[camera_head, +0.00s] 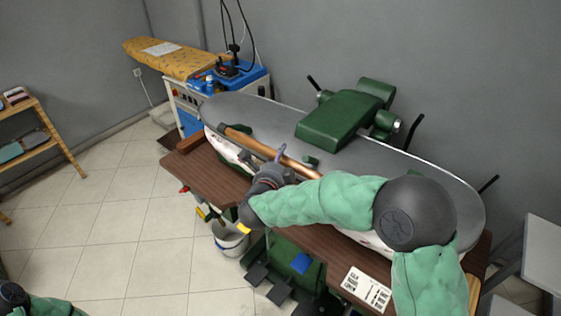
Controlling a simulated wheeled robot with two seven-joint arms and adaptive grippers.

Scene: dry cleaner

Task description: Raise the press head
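The press head (245,116) is a long grey oval plate with a green mount (340,120) on top. It lies low over the pale padded lower bed (222,148), with little or no gap showing. A wooden handle bar (243,140) runs along its front edge. My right gripper (279,158) is at the middle of this bar, with a grey finger against or across it. Whether the fingers are closed around the bar cannot be told. Only a piece of my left arm shows at the bottom left corner; its gripper is out of view.
The press stands on a brown wooden table (212,178), with green foot pedals (285,278) below. A white bucket (230,238) stands on the floor at its front. An ironing board (165,57) is behind left, a shelf (35,140) at far left. The tiled floor between is clear.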

